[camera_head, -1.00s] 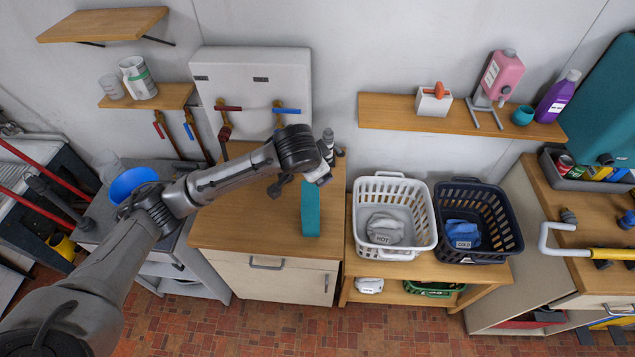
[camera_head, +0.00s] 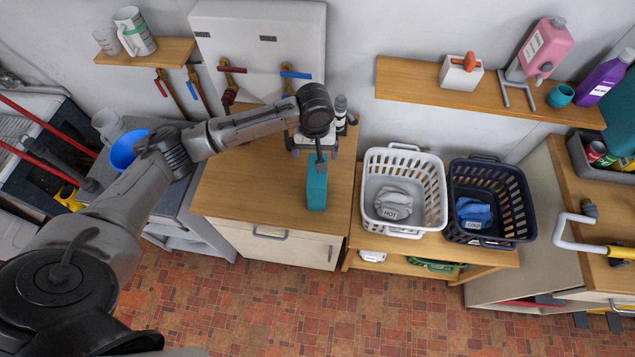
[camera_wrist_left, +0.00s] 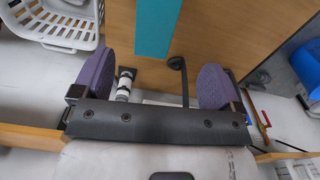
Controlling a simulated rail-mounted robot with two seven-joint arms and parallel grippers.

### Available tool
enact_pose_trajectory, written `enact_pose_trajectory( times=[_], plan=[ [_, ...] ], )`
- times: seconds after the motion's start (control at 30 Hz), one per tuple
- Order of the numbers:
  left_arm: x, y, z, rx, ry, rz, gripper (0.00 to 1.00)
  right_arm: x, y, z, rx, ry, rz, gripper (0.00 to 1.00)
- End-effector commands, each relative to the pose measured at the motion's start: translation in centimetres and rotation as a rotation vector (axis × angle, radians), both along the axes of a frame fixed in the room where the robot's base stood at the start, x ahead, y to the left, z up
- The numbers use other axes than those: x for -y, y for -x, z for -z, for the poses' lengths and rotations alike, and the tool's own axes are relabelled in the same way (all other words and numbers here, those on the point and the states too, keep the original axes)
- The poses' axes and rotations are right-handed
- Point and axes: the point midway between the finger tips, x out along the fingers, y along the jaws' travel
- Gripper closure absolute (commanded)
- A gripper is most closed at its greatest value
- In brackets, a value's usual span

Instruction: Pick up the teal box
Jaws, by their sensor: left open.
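My left gripper (camera_head: 319,156) is at the box's upper end on the wall side, and a dark finger overlaps the box top in the head view. In the left wrist view the open gripper (camera_wrist_left: 155,80) shows two purple finger pads set wide apart. The teal box (camera_wrist_left: 157,25) lies ahead of the gap between them, cut off by the top edge. Nothing is held. My right gripper is not in view.
A dark-and-white bottle (camera_head: 341,112) stands behind the gripper near the wall. The white basket (camera_head: 432,180) and dark basket (camera_head: 512,190) stand to the right. A blue bowl (camera_head: 126,150) is at left. The counter left of the box is clear.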

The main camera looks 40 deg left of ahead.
Motion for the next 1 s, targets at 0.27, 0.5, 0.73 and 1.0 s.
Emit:
enact_pose_trajectory(
  times=[0.27, 0.5, 0.73, 1.0],
  plan=[
    [0.0, 0.0, 4.6, -0.002, -0.001, 0.002, 0.08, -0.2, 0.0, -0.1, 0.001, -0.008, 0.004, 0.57],
    [0.0, 0.0, 6.1, 0.001, 0.001, 0.004, 0.08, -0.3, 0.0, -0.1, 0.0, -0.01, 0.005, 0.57],
    [0.1, -0.5, 8.1, -0.001, -0.002, 0.002, 0.08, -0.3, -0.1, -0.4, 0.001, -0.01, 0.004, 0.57],
    [0.1, -0.7, 11.0, 0.001, -0.001, 0.005, 0.08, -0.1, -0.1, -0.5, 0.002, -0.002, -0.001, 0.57]
  ],
)
